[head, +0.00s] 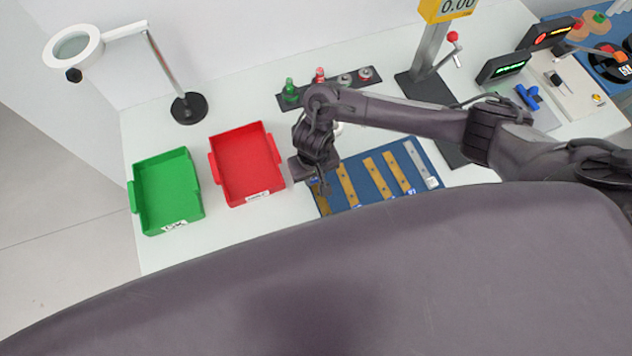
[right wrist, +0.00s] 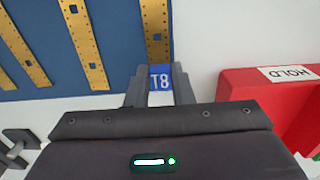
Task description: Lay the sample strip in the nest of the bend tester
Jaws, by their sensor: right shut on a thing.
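Several brass strips lie side by side on a blue mat (head: 372,199) on the table. My right gripper (head: 322,188) is at the mat's left edge, over the leftmost brass strip (head: 324,208). In the right wrist view, my right gripper (right wrist: 160,84) is shut on the end of a brass strip (right wrist: 157,35) with a blue T8 tag (right wrist: 160,77). The strip still appears to lie along the mat. A grey stand with a yellow display (head: 447,9) reading 0.00 and a red-knobbed lever stands behind, possibly the bend tester; its nest is not clear. My left gripper is out of view.
A red tray (head: 281,148), labelled HOLD in the wrist view (right wrist: 290,73), stands just left of the mat. A green tray (head: 133,197) is farther left. A magnifier lamp (head: 189,108) and a dark rack (head: 296,101) are behind. My right arm crosses above the mat.

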